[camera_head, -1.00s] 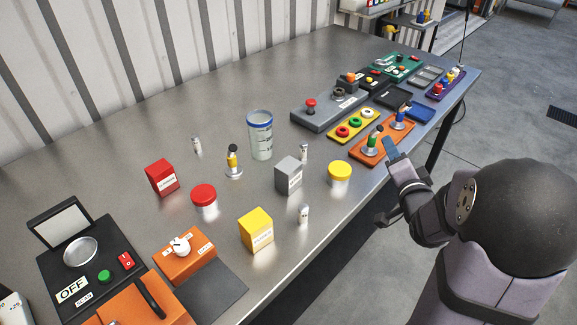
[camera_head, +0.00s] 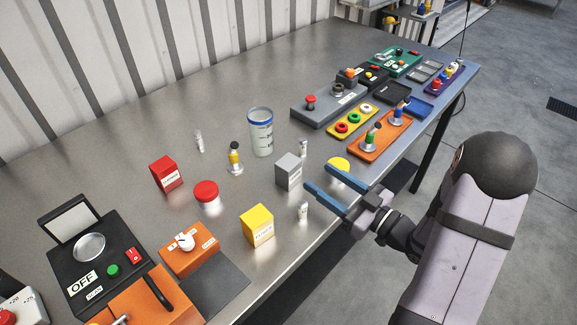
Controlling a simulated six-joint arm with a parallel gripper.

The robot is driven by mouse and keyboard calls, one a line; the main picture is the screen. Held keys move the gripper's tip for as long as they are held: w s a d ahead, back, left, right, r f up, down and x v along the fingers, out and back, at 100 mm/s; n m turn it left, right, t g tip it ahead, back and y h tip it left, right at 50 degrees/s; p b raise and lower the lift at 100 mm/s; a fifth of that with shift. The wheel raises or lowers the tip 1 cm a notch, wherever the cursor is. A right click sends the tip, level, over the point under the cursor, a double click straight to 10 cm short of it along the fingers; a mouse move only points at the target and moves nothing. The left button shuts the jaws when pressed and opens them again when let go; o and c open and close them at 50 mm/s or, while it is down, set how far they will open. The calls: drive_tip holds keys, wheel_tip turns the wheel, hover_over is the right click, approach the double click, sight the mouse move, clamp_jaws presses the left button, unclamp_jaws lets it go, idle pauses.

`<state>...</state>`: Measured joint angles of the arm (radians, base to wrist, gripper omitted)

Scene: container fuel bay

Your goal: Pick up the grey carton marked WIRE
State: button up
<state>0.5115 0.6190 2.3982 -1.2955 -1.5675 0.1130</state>
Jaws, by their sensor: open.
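The grey carton (camera_head: 288,172) stands upright on the steel table, near the middle of the view; the label on its front is too small to read. My gripper (camera_head: 318,177) is open and empty, with its two blue fingers pointing left toward the carton. The fingertips are to the right of the carton and look apart from it. One finger partly covers the yellow-lidded jar (camera_head: 340,164).
A small white vial (camera_head: 303,211) stands below the fingers and another (camera_head: 303,148) stands behind the carton. A yellow carton (camera_head: 257,226) is nearer the front. A clear blue-rimmed beaker (camera_head: 260,132) stands behind. An orange tray (camera_head: 362,151) lies to the right.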

sight(296, 174)
drive_tip(key=shift+s+a+f+n+g+y, duration=0.2)
drive_tip(key=shift+s+a+f+g, duration=0.1)
drive_tip(key=shift+a, duration=0.15)
drive_tip(key=shift+s+a+f+n+g+y, duration=0.1)
drive_tip(key=shift+s+a+f+n+g, duration=0.15)
drive_tip(key=shift+a, duration=0.2)
drive_tip(key=shift+p+x, duration=0.4)
drive_tip(key=shift+x, duration=0.7)
drive_tip(key=shift+w+a+p, duration=0.3)
drive_tip(key=shift+w, duration=0.05)
drive_tip(key=shift+p+x, duration=0.7)
drive_tip(key=shift+x, duration=1.45)
drive_tip(key=shift+c, duration=0.3)
drive_tip(key=c, duration=0.9)
